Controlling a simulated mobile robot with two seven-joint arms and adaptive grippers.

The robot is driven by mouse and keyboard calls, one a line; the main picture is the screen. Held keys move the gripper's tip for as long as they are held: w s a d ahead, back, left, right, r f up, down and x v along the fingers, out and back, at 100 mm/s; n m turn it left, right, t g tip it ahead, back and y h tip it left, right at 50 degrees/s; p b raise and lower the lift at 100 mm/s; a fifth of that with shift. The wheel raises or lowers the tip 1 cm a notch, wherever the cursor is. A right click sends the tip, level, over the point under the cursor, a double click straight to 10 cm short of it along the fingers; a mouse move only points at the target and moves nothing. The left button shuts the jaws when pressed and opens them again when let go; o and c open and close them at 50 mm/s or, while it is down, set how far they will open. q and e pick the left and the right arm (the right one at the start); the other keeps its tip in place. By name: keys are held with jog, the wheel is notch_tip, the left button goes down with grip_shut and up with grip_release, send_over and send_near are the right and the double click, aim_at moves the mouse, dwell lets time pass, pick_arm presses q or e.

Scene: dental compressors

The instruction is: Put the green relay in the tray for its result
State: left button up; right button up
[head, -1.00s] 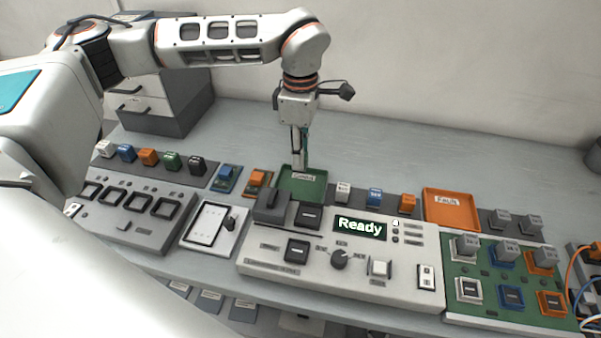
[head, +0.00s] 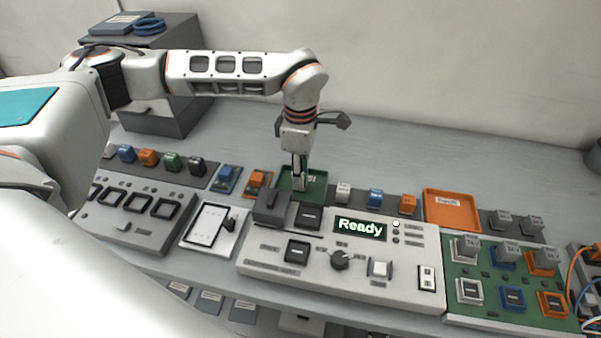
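A green relay (head: 171,163) stands in the row of coloured relays on the left, between an orange one and a black one. The green tray (head: 318,188) is behind the tester, its label partly covered by my gripper. The orange tray (head: 452,205), labelled as the fault tray, is to the right and looks empty. My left gripper (head: 299,186) points down at the green tray, with its fingertips at or just above the tray floor. Its fingers look close together; whether anything is between them is too small to tell. My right gripper is not in view.
The tester (head: 340,287) shows "Ready" on its display (head: 360,228); it has a knob (head: 340,260) and a dark lever block (head: 271,207). White, blue and orange relays stand between the trays. A green board (head: 490,268) with grey-topped relays is at the right.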

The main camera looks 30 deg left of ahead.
pick_arm(q)
jog(key=shift+o, duration=1.3)
jog(key=shift+r, duration=0.1)
notch_tip(320, 180, up, 12)
jog(key=shift+s, duration=0.1)
